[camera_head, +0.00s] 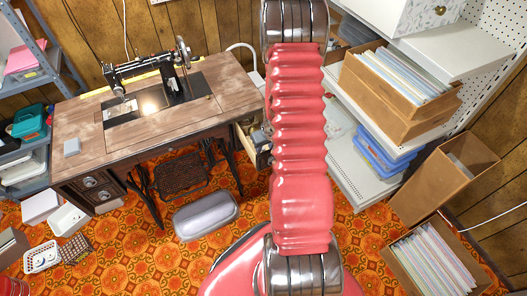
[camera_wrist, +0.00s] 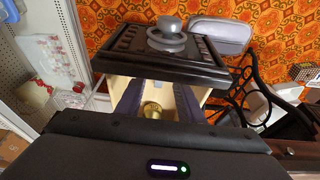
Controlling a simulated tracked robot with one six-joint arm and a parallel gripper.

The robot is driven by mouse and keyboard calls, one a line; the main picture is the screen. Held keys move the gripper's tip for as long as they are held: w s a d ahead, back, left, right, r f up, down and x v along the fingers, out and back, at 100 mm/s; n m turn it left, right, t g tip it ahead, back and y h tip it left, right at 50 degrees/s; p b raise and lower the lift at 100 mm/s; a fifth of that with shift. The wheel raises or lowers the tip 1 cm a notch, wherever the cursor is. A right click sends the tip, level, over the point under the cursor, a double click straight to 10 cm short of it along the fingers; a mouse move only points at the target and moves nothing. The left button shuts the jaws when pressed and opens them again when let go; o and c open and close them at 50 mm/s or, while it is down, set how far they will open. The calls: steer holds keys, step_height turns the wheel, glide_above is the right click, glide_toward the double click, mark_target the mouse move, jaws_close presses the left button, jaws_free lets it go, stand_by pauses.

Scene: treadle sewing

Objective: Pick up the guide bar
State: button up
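The wrist view looks down on a pulled-out drawer (camera_wrist: 160,62) with a dark carved front and a round grey knob. Two dark fingers of my gripper (camera_wrist: 157,103) reach into the drawer, spread apart. A small brass piece (camera_wrist: 152,110) shows inside between them, with a gap on either side. Only part of it shows, so I cannot tell if it is the guide bar. In the head view the open drawer (camera_head: 257,155) is at the right side of the sewing table, and my arm hides the gripper.
The sewing machine (camera_head: 150,75) stands on the wooden table (camera_head: 80,125). A grey padded stool (camera_head: 206,216) is on the patterned floor. White shelves (camera_head: 365,185) with blue trays (camera_head: 385,155) and a file box (camera_head: 395,95) stand close to the right of my arm.

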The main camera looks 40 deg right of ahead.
mark_target(263, 150)
steer(key=shift+x, duration=1.05)
steer(key=shift+c, duration=0.4)
jaws_close()
